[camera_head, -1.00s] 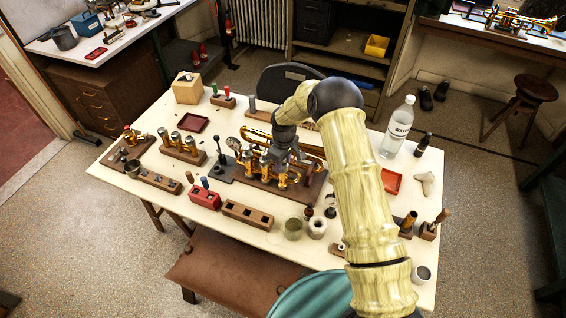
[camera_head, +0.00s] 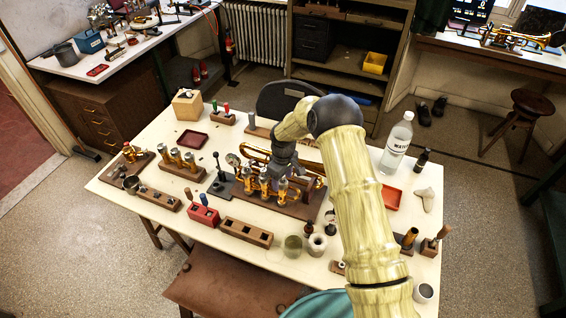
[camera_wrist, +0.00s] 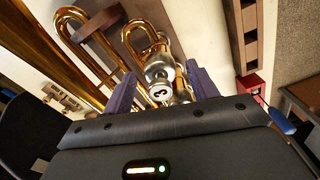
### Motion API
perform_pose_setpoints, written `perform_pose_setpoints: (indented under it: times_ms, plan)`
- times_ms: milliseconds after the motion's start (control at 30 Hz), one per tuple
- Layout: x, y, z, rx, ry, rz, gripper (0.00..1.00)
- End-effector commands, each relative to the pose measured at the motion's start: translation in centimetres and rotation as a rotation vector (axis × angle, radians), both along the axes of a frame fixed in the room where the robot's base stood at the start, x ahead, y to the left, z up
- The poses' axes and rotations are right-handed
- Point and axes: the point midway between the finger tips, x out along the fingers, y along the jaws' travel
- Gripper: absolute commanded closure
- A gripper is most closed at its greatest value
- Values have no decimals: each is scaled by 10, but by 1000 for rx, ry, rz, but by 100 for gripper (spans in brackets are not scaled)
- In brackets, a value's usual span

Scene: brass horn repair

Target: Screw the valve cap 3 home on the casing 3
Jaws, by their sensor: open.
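The brass horn (camera_head: 256,155) lies on a dark wooden board on the table, its silver-topped valve casings upright. Casing 3 seems to be the rightmost one (camera_head: 282,187), but its number cannot be read there. In the wrist view, valve cap 3 (camera_wrist: 160,92), silver with a dark "3" on a pale disc, sits at the top of a casing. Whether it is fully seated cannot be told. My gripper (camera_wrist: 161,88) is open, its purple fingers on either side of cap 3 with gaps showing. My arm largely hides the gripper in the head view.
A red block (camera_head: 204,214) and a wooden block with square holes (camera_head: 246,232) stand in front of the horn. A rack of silver-topped valves (camera_head: 181,163) stands left. A water bottle (camera_head: 396,145) and red tray (camera_head: 391,197) are right of my arm.

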Motion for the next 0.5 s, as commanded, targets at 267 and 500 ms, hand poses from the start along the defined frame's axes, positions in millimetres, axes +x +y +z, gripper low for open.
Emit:
perform_pose_setpoints:
  times_ms: [267, 500]
  plan:
    - [1, -1, 41, 2, -5, -1, 42]
    - [0, -2, 89, 2, -5, 0, 42]
